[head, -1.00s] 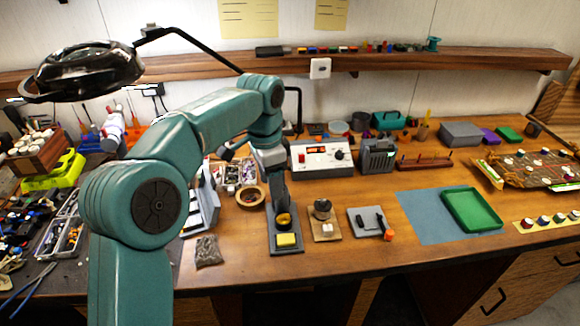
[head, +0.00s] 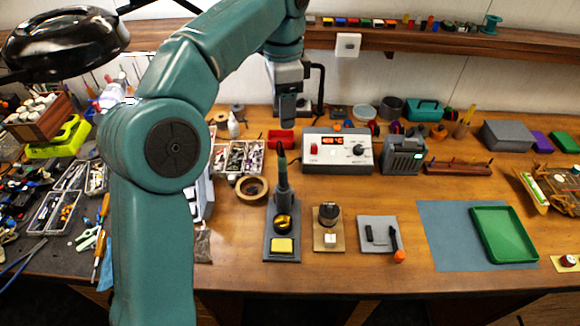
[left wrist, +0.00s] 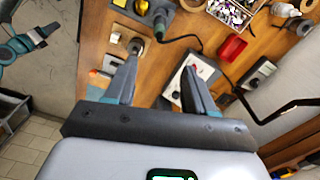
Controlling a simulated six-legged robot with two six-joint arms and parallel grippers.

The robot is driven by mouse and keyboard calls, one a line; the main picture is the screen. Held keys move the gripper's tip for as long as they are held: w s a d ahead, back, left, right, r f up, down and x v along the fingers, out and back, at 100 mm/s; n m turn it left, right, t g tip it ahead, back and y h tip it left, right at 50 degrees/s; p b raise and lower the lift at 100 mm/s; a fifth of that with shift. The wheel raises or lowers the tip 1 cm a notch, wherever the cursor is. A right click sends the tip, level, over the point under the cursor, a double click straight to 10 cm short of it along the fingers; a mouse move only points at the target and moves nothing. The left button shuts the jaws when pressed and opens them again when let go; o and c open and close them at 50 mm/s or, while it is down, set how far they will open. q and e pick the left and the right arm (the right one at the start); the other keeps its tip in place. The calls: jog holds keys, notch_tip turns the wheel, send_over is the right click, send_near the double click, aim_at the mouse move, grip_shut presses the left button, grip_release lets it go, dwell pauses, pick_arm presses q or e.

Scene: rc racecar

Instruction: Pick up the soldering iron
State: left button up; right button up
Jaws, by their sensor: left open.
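The soldering iron (head: 283,183) stands upright, handle up, in its dark stand (head: 269,243), which has a brass-wool cup (head: 283,223) and a yellow sponge (head: 282,245).
A soldering station (head: 338,152) and a grey device (head: 403,152) stand behind. A tape roll (head: 251,188) is left of the stand, a small wooden-base item (head: 328,236) right of it. A green tray (head: 503,236) lies on a blue mat (head: 440,225). A shelf (head: 420,38) runs above.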

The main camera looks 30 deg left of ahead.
aim_at(283, 149)
pick_arm(q)
jog(key=f, duration=0.3)
jog(key=f+b, duration=0.1)
jog(key=f, duration=0.5)
jog(key=shift+s+f, duration=0.25)
jog(key=shift+f, duration=0.05)
jog(key=shift+s+d+f, duration=0.1)
jog(key=shift+d+f, duration=0.1)
jog(key=shift+f, duration=0.15)
jog(key=shift+s+f, duration=0.1)
jog(key=shift+f, duration=0.1)
jog(key=f, duration=0.5)
jog(key=shift+a+f, duration=0.1)
jog(key=shift+a, duration=0.3)
grip_shut()
